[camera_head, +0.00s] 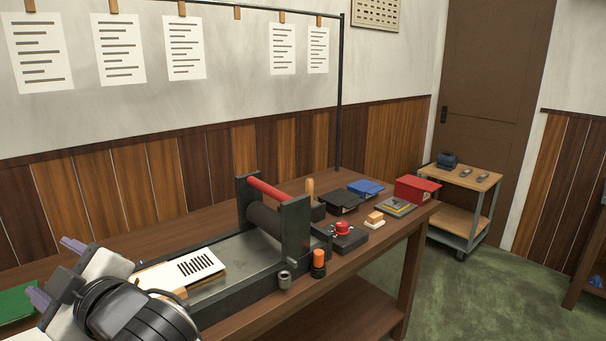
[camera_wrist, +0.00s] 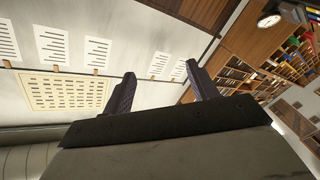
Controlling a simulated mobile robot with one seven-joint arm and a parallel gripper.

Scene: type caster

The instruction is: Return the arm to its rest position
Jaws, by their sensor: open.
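My gripper (camera_head: 54,270) is at the lower left of the head view, above the workbench and left of the printing press. Its two purple-grey fingers stand apart. In the wrist view my gripper (camera_wrist: 160,72) also shows open, with nothing between the fingers. That camera looks toward the wall and shelves, and the fingers touch nothing there. My dark, rounded wrist hides part of the bench in the head view.
The press (camera_head: 295,230) has a dark roller and a red bar. A pale slotted piece (camera_head: 195,268) lies on its bed. A red-knobbed box (camera_head: 342,230), orange-topped piece (camera_head: 319,262) and red box (camera_head: 417,189) stand rightward. A cart (camera_head: 466,180) stands beyond. Sheets (camera_head: 120,48) hang behind.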

